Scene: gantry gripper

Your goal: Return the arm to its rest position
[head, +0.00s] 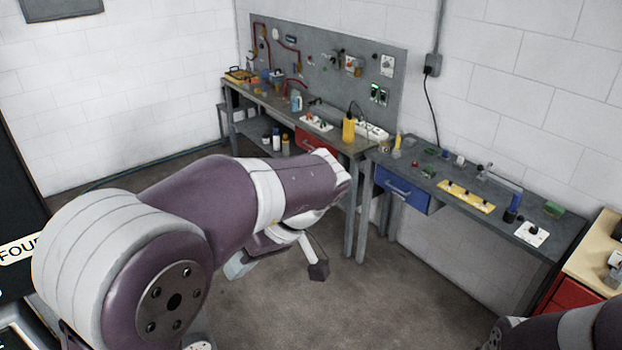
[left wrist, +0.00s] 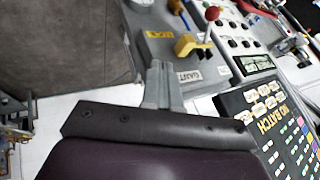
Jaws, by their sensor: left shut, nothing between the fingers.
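My left arm (head: 220,205) comes in from the left in the head view and reaches across the middle, bent, above the floor. Its gripper is mostly hidden under the forearm there. In the left wrist view my left gripper (left wrist: 161,72) shows its two grey fingers together, shut and empty. The fingertips appear close to a grey control panel (left wrist: 155,18) with a red-knobbed lever (left wrist: 211,14) and a yellow part (left wrist: 186,45). I cannot tell whether they touch it. Part of my right arm (head: 565,330) shows at the lower right of the head view; its gripper is out of frame.
A dark keypad panel (left wrist: 270,115) with coloured keys lies right of the fingers. In the head view, a workbench with a blue drawer (head: 402,188) and a rear bench with a red drawer (head: 310,146) stand along the walls. The floor (head: 350,305) before them is clear.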

